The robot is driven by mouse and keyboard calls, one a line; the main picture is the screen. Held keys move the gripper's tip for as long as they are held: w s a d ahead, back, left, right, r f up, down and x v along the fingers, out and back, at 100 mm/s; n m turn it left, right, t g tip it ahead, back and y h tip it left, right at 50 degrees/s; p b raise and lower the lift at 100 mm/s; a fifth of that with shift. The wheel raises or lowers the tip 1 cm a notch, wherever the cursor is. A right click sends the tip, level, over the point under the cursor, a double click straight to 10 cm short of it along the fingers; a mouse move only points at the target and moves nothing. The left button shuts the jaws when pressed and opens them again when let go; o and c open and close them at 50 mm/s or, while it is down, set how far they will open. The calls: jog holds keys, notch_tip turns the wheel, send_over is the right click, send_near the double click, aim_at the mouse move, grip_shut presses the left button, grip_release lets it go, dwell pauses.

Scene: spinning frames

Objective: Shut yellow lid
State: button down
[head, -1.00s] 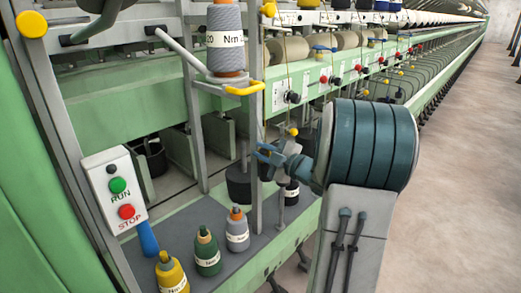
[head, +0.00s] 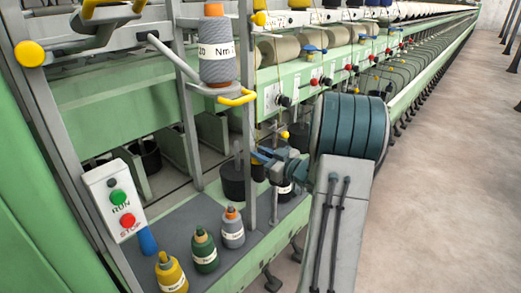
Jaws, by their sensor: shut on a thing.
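My gripper (head: 262,157) has blue fingers and is near the middle of the head view, beside an upright grey post of the machine. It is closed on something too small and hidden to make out. My arm's large segments cover the area to its right. No yellow part is clearly a lid. A curved yellow handle (head: 237,97) sits under a grey yarn cone on the post, above and left of my gripper. A small yellow ball (head: 284,134) shows just above my gripper.
Yellow (head: 172,274), green (head: 205,250) and grey (head: 232,228) yarn cones stand on the low dark shelf. A dark can (head: 233,180) is just left of my gripper. A RUN/STOP box (head: 117,203) is at left. Open floor (head: 440,190) lies to the right.

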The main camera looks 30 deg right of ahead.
jog(key=shift+d+f+m+p, duration=0.15)
jog(key=shift+f+m+p, duration=0.2)
jog(key=shift+m, duration=0.45)
jog(key=c, duration=1.4)
grip_release()
jog(key=b+v, duration=0.2)
jog(key=v, duration=1.1)
jog(key=shift+s+d+r, duration=0.1)
jog(key=shift+s, duration=0.3)
jog(key=shift+w, duration=0.1)
